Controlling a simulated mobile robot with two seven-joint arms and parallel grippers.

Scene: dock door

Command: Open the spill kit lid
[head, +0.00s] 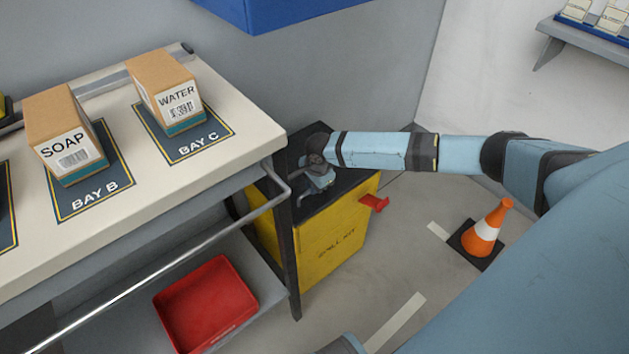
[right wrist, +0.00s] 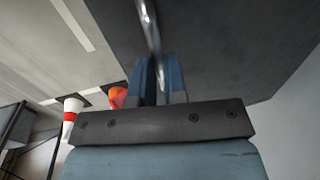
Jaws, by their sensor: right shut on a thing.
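The spill kit is a yellow box (head: 318,238) standing right of the bench, with a flat dark lid (head: 350,186) that looks closed. A red latch-like tab (head: 374,203) sticks out from its right side. My right gripper (head: 316,186) is over the lid, its arm reaching in from the right. In the right wrist view, its fingers (right wrist: 158,82) are shut on a shiny metal bar handle (right wrist: 150,30), with the dark lid surface (right wrist: 220,50) behind. The fingertips are partly hidden in the head view. My left gripper is not in view.
The bench (head: 215,180) carries a SOAP box (head: 62,135) and a WATER box (head: 165,92); its front rail (head: 160,275) runs close to the kit. A red tray (head: 206,305) lies on the lower shelf. An orange cone (head: 484,236) stands on the floor to the right.

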